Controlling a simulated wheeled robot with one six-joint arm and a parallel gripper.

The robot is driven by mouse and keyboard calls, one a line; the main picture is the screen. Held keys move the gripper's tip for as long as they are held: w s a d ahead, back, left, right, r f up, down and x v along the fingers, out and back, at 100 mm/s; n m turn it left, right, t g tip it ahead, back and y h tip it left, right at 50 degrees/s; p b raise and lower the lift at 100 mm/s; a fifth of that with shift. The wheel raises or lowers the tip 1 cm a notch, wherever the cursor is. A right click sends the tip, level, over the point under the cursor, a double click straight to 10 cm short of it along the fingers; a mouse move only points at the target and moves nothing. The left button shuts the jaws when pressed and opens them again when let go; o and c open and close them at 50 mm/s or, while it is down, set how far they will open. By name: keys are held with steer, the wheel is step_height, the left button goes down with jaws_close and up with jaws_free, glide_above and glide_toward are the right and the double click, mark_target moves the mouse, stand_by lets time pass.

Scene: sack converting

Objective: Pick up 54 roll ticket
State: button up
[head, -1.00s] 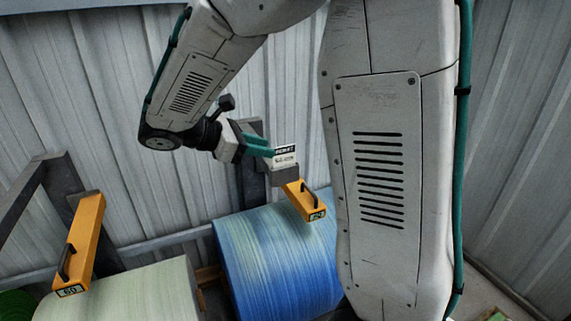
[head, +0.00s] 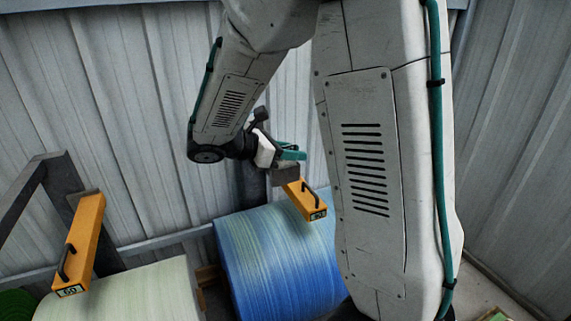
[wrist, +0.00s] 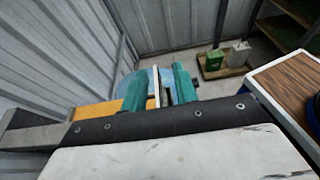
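In the wrist view a thin pale card, seen edge-on, stands between my gripper's two teal fingers (wrist: 160,90); I take it to be the roll ticket (wrist: 156,86). A gap shows between the card and the right finger; the left finger is closer to it. In the head view my gripper (head: 290,152) is at the grey holder (head: 285,172) on top of the right yellow arm (head: 307,202). The ticket is hidden there behind the fingers, and its number cannot be read. The fingers look open around the card.
A blue roll (head: 275,255) lies under the right yellow arm. A pale green roll (head: 125,292) lies at left under another yellow arm (head: 82,245) marked 60. The corrugated wall (head: 100,120) is close behind. The wrist view shows a wooden-topped table (wrist: 295,85) and a pallet with containers (wrist: 225,65).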

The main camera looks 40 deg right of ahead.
jaws_close()
